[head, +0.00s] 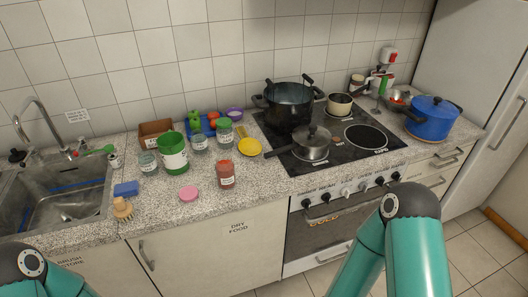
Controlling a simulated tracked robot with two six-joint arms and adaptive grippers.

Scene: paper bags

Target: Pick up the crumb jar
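Several small labelled jars stand on the granite counter (290,186) between the sink and the stove. One glass jar (148,163) is left of a green and white canister (173,153). Another glass jar (199,142) stands right of the canister, and a green-tinted jar (224,133) is farther right. A jar with reddish contents (227,176) stands nearer the front edge. The labels are too small to read, so I cannot tell which is the crumb jar. Only teal links of my arms show at the bottom; both grippers are out of view.
A pink round item (189,193) lies left of the reddish jar. A yellow dish (249,147), blue tray (203,127) and brown box (154,130) are behind. A sink (60,195) is left; a stove (340,140) with pots is right. The front counter strip is mostly clear.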

